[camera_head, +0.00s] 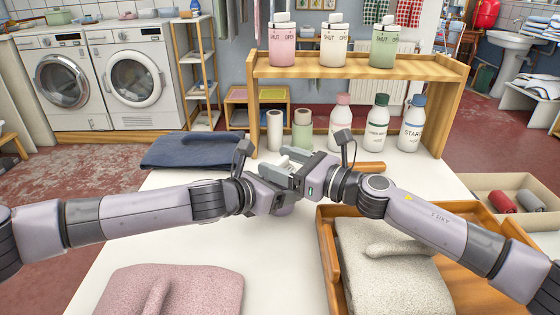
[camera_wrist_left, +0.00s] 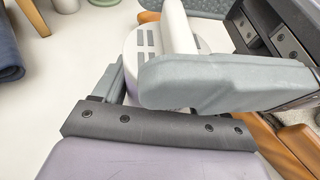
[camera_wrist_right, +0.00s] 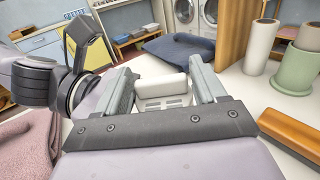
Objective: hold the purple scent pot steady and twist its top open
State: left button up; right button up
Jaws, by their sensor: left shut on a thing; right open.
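My left gripper (camera_head: 277,176) is shut on the pot's body. My right gripper (camera_head: 301,168) is open at the top. In the right wrist view its fingers stand on either side of the white bar (camera_wrist_right: 162,86), with gaps that are hard to judge.
A wooden shelf (camera_head: 360,72) behind holds pink, white and green pots marked SHUT and OPEN. Several bottles and a green holder (camera_head: 301,137) stand under it. A wooden tray (camera_head: 334,285) with a grey towel is at right, a pink towel (camera_head: 170,290) at front left, a navy cloth (camera_head: 190,151) behind.

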jog(key=shift+w+a, duration=0.15)
jog(key=shift+a, duration=0.1)
jog(key=c, duration=0.7)
jog(key=shift+n+g+y, duration=0.4)
jog(key=shift+g, duration=0.1)
jog(key=shift+w+n+g+y, duration=0.1)
jog(key=shift+n+g+y, duration=0.45)
jog(key=shift+n+g, duration=0.9)
jog(key=shift+w+n+g+y, duration=0.1)
jog(key=shift+n+g+y, duration=0.6)
jog(key=shift+g, duration=1.35)
jog(key=shift+s+n+g, duration=0.1)
jog(key=shift+n+g, duration=0.45)
jog(key=shift+g, duration=0.05)
jog(key=o, duration=0.7)
jog(key=d, duration=1.2)
jog(key=shift+s, duration=0.25)
